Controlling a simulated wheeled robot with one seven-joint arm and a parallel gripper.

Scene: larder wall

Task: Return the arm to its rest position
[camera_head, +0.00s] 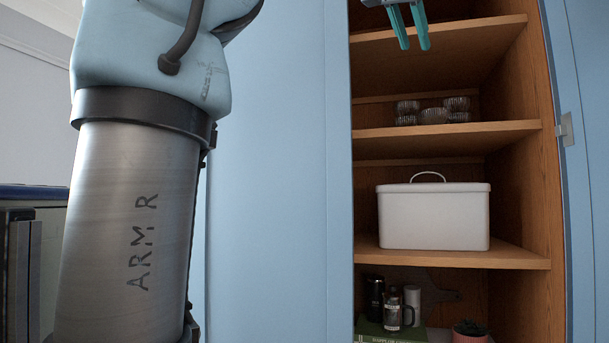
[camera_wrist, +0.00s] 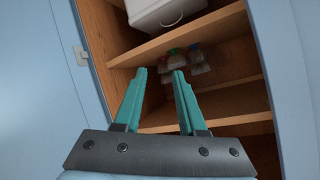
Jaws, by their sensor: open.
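My gripper (camera_head: 414,44) shows at the top edge of the head view, its two teal fingers pointing down in front of the cupboard's upper shelves. In the wrist view the fingers (camera_wrist: 160,72) are apart with nothing between them. My arm stands large at the left of the head view, its upper part cut off by the frame. The gripper appears clear of the shelf boards, but its exact distance from them cannot be told.
A blue door (camera_head: 265,170) stands left. The wrist view shows a white box (camera_wrist: 150,10) and colour-topped jars (camera_wrist: 197,62).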

